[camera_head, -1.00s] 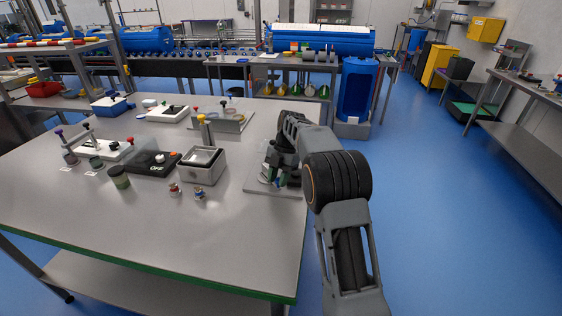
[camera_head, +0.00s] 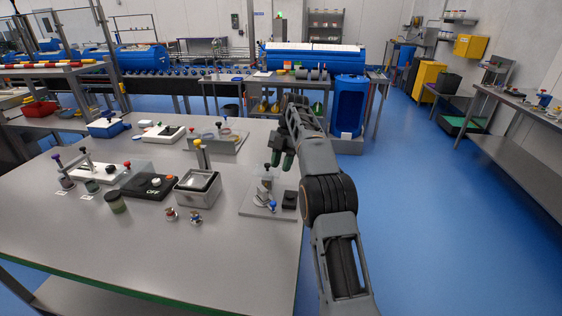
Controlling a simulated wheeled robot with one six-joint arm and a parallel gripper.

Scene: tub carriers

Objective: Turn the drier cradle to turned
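A grey plate (camera_head: 250,209) lies at the right edge of the table. On it stands a small grey upright fixture (camera_head: 264,190) with a dark knob on top, a blue-topped peg (camera_head: 273,205) and a black block (camera_head: 289,200). This fixture may be the drier cradle; no label tells. My gripper (camera_head: 282,161) is above and behind the plate, fingers pointing down, clear of the fixture. Its two dark green fingers show a small gap and nothing between them.
A grey open box (camera_head: 198,190) with a yellow-topped post stands left of the plate. Two small figures (camera_head: 183,215), a dark green jar (camera_head: 115,202) and a black switch panel (camera_head: 148,187) are further left. The front of the table is clear.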

